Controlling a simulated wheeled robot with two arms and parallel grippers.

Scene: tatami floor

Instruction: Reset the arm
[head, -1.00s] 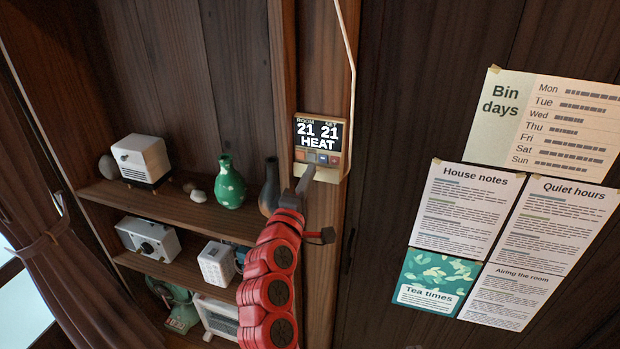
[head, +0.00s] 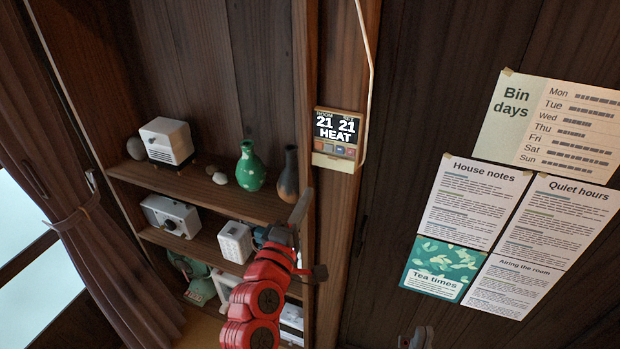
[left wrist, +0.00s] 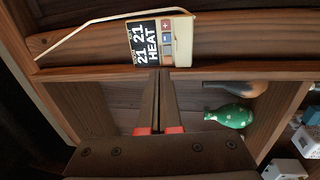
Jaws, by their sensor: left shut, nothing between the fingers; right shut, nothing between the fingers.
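My left gripper (head: 302,205), on the red arm, is shut and empty. In the head view it shows below and left of the wall thermostat (head: 336,153), in front of the shelf unit's right side, with a visible gap between them. The thermostat reads room 21, set 21, HEAT. The left wrist view also shows the thermostat (left wrist: 184,42) just beyond the shut left fingers (left wrist: 160,75). A small grey tip of my right gripper (head: 420,338) shows at the bottom edge of the head view. The rest of my right arm is out of view.
The shelf unit (head: 200,190) on the left holds a green vase (head: 250,168), a dark vase (head: 288,175), a white heater-like box (head: 167,142) and other small items. Paper notices (head: 470,200) hang on the dark wall at right. A curtain (head: 95,220) hangs at far left.

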